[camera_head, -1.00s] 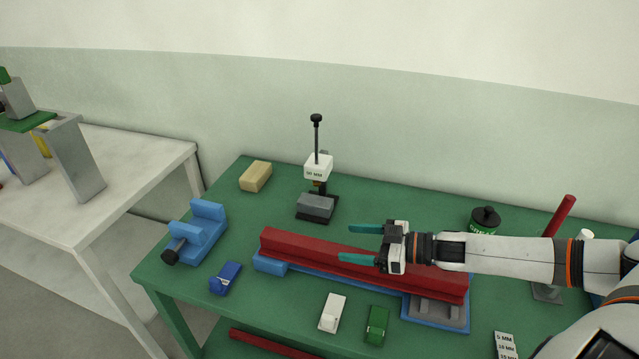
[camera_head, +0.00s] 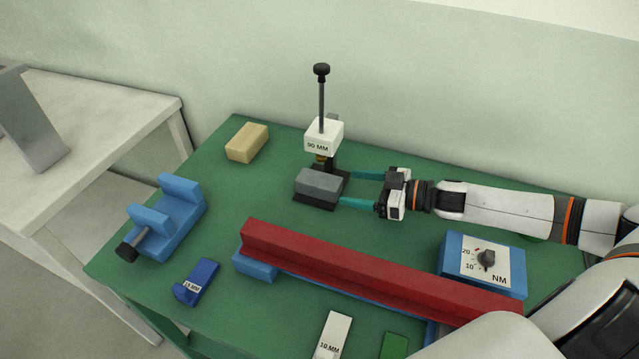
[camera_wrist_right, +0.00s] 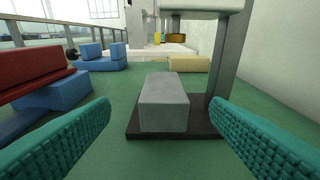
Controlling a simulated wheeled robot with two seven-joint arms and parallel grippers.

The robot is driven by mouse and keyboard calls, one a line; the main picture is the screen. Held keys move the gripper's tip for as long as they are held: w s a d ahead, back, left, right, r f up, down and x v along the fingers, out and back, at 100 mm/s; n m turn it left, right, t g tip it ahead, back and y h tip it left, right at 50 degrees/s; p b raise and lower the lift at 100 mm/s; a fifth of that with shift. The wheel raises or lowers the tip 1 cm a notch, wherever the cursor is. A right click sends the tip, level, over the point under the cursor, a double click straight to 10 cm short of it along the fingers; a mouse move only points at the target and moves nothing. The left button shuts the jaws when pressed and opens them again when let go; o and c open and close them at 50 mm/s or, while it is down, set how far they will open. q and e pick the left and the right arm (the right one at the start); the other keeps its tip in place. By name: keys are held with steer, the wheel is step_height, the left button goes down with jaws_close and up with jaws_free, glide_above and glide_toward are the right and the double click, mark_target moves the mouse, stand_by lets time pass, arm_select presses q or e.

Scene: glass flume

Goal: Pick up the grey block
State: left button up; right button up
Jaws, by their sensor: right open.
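The grey block (camera_head: 319,185) lies on the dark base plate of the 90 mm stand (camera_head: 324,136), below its white head. My right gripper (camera_head: 351,189) is open just to the right of the block, its teal fingers pointing at it. In the right wrist view the grey block (camera_wrist_right: 164,103) sits ahead between the two spread fingers (camera_wrist_right: 160,125), on the dark plate (camera_wrist_right: 196,130). The stand's post rises close beside the block on the right there. I see no contact between fingers and block. My left gripper is not in view.
A long red bar (camera_head: 370,272) lies on blue supports in front. A blue vise (camera_head: 167,215), a tan block (camera_head: 247,142), a blue piece (camera_head: 196,282) and a white piece (camera_head: 333,334) are on the green table. A blue NM dial box (camera_head: 482,264) stands below my right arm.

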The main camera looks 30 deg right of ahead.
mark_target(319, 179)
steer(key=x, duration=0.3)
steer(key=shift+w+f, duration=0.1)
steer(key=shift+w, duration=0.25)
steer(key=shift+w+a+f, duration=0.1)
steer(key=shift+w+a, duration=0.15)
steer(key=shift+a, duration=0.05)
steer(key=p+x, duration=0.1)
steer(key=x, duration=0.3)
steer(key=shift+w+p, duration=0.15)
steer(key=shift+p, duration=0.15)
steer(key=shift+w+a+f, duration=0.1)
steer(key=shift+w+a, duration=0.25)
steer(key=shift+a, duration=0.05)
steer(key=c, duration=1.3)
